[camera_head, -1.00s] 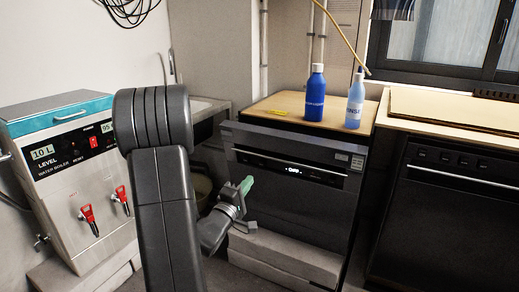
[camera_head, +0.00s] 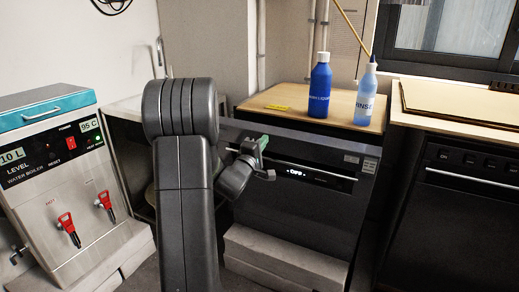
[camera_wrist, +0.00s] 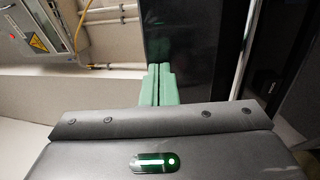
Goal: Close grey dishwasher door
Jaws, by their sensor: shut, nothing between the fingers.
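The grey dishwasher door (camera_head: 300,205) stands nearly upright in the middle of the head view, with a lit display and a pale handle strip near its top. Its top edge seems to sit a little forward of the wooden top; I cannot tell whether there is a gap. My gripper (camera_head: 262,142), with green fingers, is shut and empty at the upper left of the door, close to the control panel. I cannot tell whether it touches. In the wrist view the shut fingers (camera_wrist: 160,84) show against a dark panel. My arm hides the door's left edge.
A blue bottle (camera_head: 320,88) and a rinse bottle (camera_head: 365,95) stand on the wooden top (camera_head: 283,93). A water boiler (camera_head: 40,165) with red taps stands at left. A black appliance (camera_head: 460,210) is at right. A plinth (camera_head: 285,262) lies under the dishwasher.

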